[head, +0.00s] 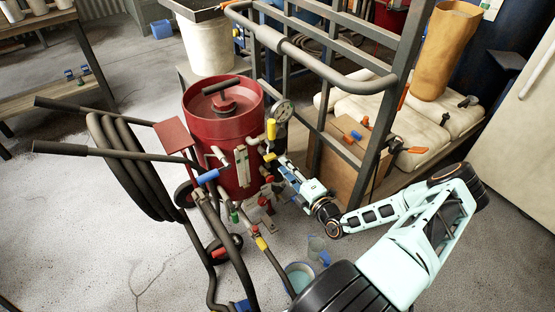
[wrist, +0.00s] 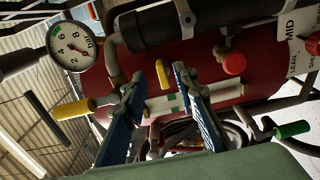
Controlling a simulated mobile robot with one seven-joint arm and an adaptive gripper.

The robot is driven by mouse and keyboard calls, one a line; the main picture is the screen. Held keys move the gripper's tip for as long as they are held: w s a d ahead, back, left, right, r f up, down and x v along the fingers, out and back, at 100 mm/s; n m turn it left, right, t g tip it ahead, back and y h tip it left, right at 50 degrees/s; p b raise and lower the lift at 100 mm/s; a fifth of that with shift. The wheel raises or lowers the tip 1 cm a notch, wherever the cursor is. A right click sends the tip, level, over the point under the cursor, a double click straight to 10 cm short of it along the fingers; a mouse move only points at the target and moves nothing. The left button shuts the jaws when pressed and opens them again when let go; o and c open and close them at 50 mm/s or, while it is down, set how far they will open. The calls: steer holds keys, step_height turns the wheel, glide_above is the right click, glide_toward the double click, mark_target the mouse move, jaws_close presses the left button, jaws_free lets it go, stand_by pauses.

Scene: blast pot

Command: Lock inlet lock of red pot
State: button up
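The red pot (head: 222,150) stands upright on a wheeled frame in the middle of the head view; its red side (wrist: 215,90) fills much of the wrist view. My gripper (head: 276,162) is at the pot's right side, near the valves and pipes. In the wrist view its two blue-grey fingers (wrist: 158,80) are apart. A small yellow tab (wrist: 162,73) shows in the gap, beyond the fingertips; contact cannot be told. A yellow valve handle (wrist: 72,109) is left of the fingers, below the gauge (wrist: 73,46). No label identifies the inlet lock.
A red knob (wrist: 234,63) and a green handle (wrist: 292,129) lie right of the fingers. A metal rack (head: 375,150) with sacks stands close to the right of the pot. A bucket (head: 300,275) sits on the floor in front. Open floor lies left.

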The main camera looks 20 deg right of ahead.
steer(key=s, duration=0.3)
steer(key=s+d, duration=0.1)
steer(key=s, duration=0.1)
steer(key=shift+a, duration=0.1)
stand_by(0.3)
